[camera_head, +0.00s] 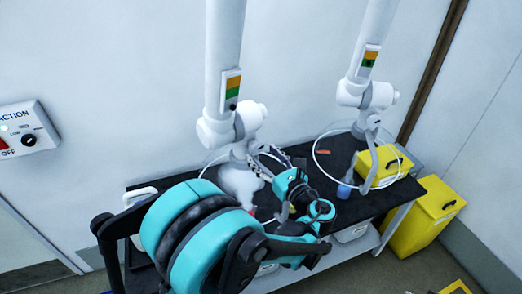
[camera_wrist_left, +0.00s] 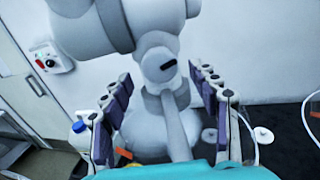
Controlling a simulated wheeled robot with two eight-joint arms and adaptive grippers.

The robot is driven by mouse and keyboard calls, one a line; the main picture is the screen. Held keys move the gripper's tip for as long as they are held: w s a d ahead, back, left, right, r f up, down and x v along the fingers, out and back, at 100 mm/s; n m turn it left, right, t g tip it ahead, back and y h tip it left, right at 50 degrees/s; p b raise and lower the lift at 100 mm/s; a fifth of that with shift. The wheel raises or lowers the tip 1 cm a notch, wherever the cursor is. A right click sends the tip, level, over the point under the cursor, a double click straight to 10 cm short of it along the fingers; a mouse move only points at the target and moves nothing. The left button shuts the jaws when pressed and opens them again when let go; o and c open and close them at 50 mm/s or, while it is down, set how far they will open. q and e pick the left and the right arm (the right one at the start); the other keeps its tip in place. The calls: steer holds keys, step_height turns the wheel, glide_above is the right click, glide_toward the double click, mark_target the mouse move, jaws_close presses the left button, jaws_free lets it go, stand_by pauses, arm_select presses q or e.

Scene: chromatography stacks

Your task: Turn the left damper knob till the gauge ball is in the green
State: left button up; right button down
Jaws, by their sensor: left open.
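The left extraction arm (camera_head: 225,45) hangs down the wall. Its gauge (camera_head: 232,92) has orange above green, and the dark ball appears low, below the green. The joint under it (camera_head: 240,126) also shows in the left wrist view (camera_wrist_left: 150,45), with a dark slotted piece (camera_wrist_left: 168,64) that may be the damper knob. A grey bar (camera_wrist_left: 175,125) runs down before the pale hood (camera_wrist_left: 140,130). My left gripper (camera_head: 272,158) is open, its fingers on either side of the bar in the left wrist view (camera_wrist_left: 160,78). Whether they touch it cannot be told.
The right extraction arm (camera_head: 375,25) has a similar gauge (camera_head: 368,59). A black bench (camera_head: 345,208) carries a yellow box (camera_head: 383,166), a blue-capped bottle (camera_head: 344,190) and white cables. A yellow bin (camera_head: 425,215) stands right. An extraction switch box (camera_head: 28,130) is on the left wall.

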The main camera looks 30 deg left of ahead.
mark_target(258, 150)
arm_select(q)
steer(key=shift+x, duration=1.6)
steer(key=c, duration=1.2)
steer(key=shift+o, duration=0.2)
steer(key=shift+f+n+b, duration=0.15)
steer(key=shift+n+b, duration=0.45)
steer(key=shift+n, duration=0.4)
steer(key=n+b, duration=0.1)
steer(key=n, duration=0.2)
steer(key=o, duration=1.2)
steer(key=shift+c, duration=0.2)
steer(key=shift+d, duration=0.1)
steer(key=v, duration=1.2)
